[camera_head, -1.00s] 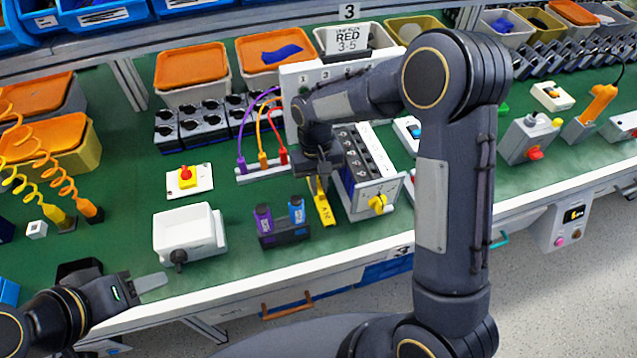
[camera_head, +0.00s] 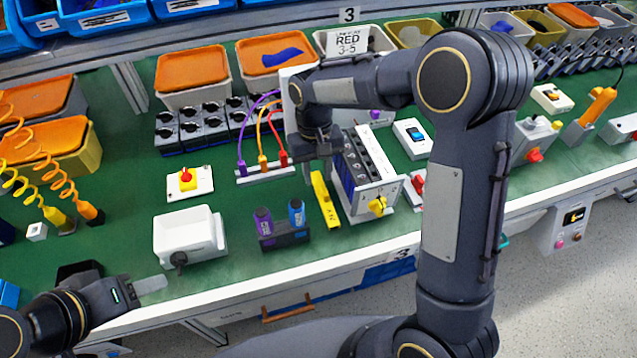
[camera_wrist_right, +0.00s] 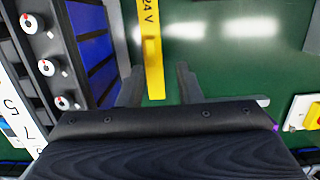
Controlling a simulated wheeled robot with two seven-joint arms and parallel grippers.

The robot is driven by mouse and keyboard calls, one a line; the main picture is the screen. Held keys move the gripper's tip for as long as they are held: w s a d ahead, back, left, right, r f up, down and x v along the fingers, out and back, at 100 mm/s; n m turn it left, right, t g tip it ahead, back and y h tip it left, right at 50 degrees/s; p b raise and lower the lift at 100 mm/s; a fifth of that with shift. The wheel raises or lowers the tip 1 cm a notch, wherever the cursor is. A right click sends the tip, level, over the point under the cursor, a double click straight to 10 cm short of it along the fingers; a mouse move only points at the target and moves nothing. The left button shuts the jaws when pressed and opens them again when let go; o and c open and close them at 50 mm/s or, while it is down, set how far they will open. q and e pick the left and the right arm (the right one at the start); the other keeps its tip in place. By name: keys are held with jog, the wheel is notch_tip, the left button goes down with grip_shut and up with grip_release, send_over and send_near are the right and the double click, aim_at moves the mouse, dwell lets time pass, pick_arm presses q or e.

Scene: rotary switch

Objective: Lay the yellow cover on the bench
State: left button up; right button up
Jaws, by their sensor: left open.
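The yellow cover (camera_head: 324,200) is a narrow strip lying on the green bench (camera_head: 130,225), just left of the switch block (camera_head: 372,192) with the yellow knob (camera_head: 377,206). In the right wrist view the cover (camera_wrist_right: 151,50) shows a "24 V" marking. My right gripper (camera_wrist_right: 159,70) is open above its near end, with one finger apart on each side of it. In the head view the right arm hides part of the right gripper. My left gripper (camera_head: 150,284) is open and empty over the bench's front edge at lower left.
Purple and blue bottles (camera_head: 280,222) stand in a dark holder left of the cover. A white box (camera_head: 189,235) and a red push button (camera_head: 187,181) are further left. Cables in a white strip (camera_head: 265,172) stand behind.

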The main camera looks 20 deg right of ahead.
notch_tip(320, 180, up, 7)
jog(key=w, duration=0.1)
jog(key=s+d+r+m+t+y, duration=0.1)
jog(key=s+d+r, duration=0.2)
jog(key=s+d, duration=0.15)
jog(key=s+d+r+t+y, duration=0.2)
jog(key=s+d+r, duration=0.1)
jog(key=s, duration=0.3)
jog(key=s+f+m+t, duration=0.1)
jog(key=s+t, duration=0.3)
jog(key=s, duration=0.9)
jog(key=shift+s+f+y, duration=0.2)
jog(key=shift+f+y, duration=0.2)
jog(key=shift+f, duration=0.2)
jog(key=shift+r+p, duration=0.2)
jog(key=shift+p, duration=0.15)
